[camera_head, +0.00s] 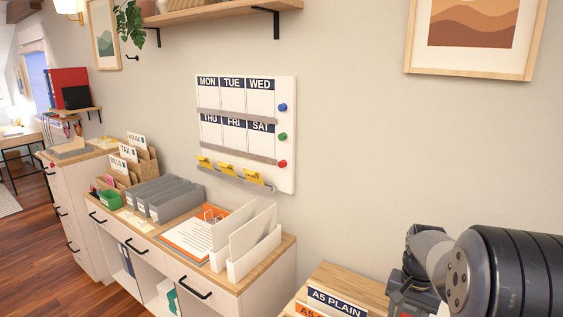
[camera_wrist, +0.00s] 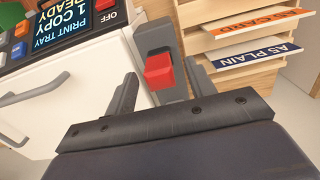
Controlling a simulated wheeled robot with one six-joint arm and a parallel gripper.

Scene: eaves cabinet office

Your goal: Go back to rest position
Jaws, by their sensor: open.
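My gripper (camera_wrist: 166,88) is open in the wrist view. Its two dark fingers stand apart. A red block (camera_wrist: 159,71) on a grey upright piece (camera_wrist: 155,42) shows in the gap between them. I cannot tell how far it is from the fingertips, and no finger is seen closed on it. In the head view my arm reaches in from the right edge, low in the picture. The gripper end there is mostly cut off by the bottom edge.
A printer panel (camera_wrist: 72,18) with coloured buttons is left of my gripper. Wooden paper shelves labelled A5 PLAIN (camera_wrist: 257,58) are at its right. A low cabinet (camera_head: 187,262) bears grey boxes (camera_head: 175,202) and a white holder (camera_head: 246,258). A weekday board (camera_head: 244,130) hangs above.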

